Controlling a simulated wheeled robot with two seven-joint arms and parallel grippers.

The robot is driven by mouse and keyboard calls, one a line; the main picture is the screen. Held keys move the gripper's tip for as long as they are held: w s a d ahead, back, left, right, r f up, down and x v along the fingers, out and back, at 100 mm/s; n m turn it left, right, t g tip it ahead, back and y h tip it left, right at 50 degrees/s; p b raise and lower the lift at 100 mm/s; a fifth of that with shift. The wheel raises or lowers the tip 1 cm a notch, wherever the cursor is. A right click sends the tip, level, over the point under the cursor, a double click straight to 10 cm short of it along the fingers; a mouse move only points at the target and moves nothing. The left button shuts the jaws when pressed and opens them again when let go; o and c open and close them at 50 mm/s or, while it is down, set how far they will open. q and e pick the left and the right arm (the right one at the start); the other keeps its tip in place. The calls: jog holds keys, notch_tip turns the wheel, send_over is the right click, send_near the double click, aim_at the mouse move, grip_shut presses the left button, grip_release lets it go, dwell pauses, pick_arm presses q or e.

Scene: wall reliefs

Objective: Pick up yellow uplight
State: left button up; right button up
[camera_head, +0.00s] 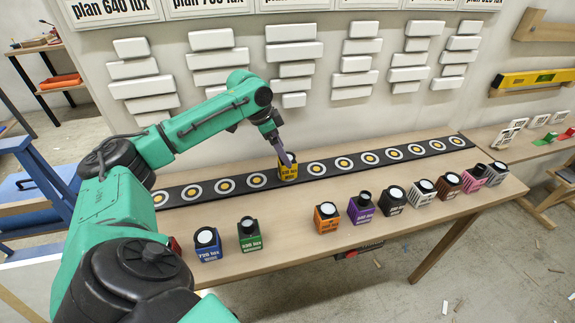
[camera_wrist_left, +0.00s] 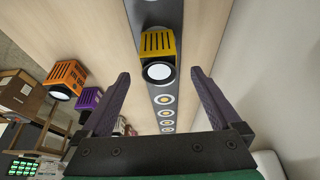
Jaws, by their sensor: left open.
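The yellow uplight (camera_head: 288,172) stands upright on the dark strip with ring marks, near the middle of the long table. In the left wrist view the yellow uplight (camera_wrist_left: 156,43) shows its slotted yellow side and round white lens. My left gripper (camera_head: 286,158) is just above and beside it in the head view. In the wrist view my left gripper (camera_wrist_left: 160,72) is open, its two dark fingers apart, with the uplight between and beyond the fingertips. No grip on it shows. My right gripper is not in view.
Along the table's front edge stand blue (camera_head: 206,243), green (camera_head: 249,234), orange (camera_head: 326,217), purple (camera_head: 361,207) and several other uplights. The dark strip (camera_head: 225,187) runs along the back by the wall, which carries white block reliefs (camera_head: 294,55). The strip beside the yellow uplight is clear.

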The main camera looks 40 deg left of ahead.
aim_at(286, 174)
pick_arm(q)
jog(key=p+x, duration=0.1)
jog(key=x, duration=0.4)
jog(key=shift+f, duration=0.45)
jog(key=shift+r, duration=0.1)
grip_shut()
jog(key=shift+r, duration=0.1)
